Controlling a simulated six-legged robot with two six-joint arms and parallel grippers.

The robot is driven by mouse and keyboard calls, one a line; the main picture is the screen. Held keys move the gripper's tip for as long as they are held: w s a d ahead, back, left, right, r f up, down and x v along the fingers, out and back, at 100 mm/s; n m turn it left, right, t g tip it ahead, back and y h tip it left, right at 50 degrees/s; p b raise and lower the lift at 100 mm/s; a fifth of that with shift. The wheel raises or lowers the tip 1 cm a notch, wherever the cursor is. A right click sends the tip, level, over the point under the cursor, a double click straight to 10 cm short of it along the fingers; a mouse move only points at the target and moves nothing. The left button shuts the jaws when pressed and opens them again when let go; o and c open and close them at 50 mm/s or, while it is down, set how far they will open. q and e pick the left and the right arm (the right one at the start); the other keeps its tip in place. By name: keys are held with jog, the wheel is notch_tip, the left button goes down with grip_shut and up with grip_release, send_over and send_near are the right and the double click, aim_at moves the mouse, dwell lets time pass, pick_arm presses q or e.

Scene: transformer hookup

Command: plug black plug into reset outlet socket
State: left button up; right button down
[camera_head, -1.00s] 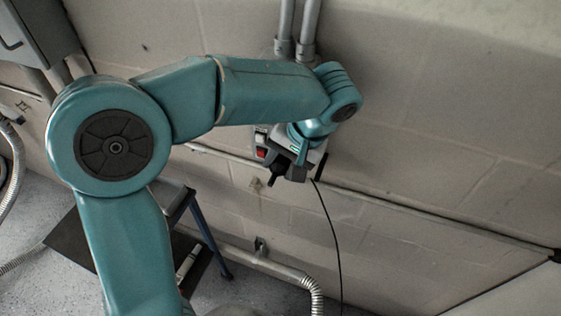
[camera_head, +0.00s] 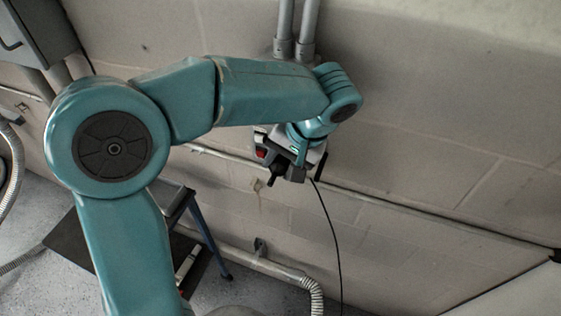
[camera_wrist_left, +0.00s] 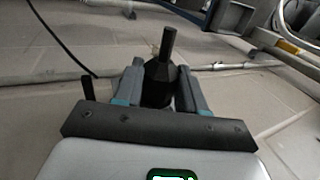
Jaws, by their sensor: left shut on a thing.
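My left gripper (camera_head: 284,178) is in front of the outlet box on the wall in the head view. In the left wrist view my left gripper (camera_wrist_left: 158,85) is shut on the black plug (camera_wrist_left: 158,78), whose thin end sticks out beyond the fingers. The plug (camera_head: 272,178) shows small and dark in the head view. I cannot tell whether the plug touches the socket. My right gripper is not in view.
Two grey conduits (camera_head: 296,35) run down the wall to the box. A thin black cable (camera_head: 332,225) hangs below my gripper. A pipe (camera_head: 400,208) runs along the wall. A dark table (camera_head: 75,240) with blue legs stands lower left.

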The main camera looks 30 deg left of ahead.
pick_arm(q)
jog(key=o, duration=1.1)
jog(key=c, duration=0.4)
jog(key=shift+s+f, duration=0.1)
jog(key=shift+f, duration=0.05)
jog(key=shift+s+d, duration=0.1)
jog(key=shift+s, duration=0.05)
jog(key=c, duration=0.9)
grip_shut()
jog(key=o, duration=1.2)
grip_release()
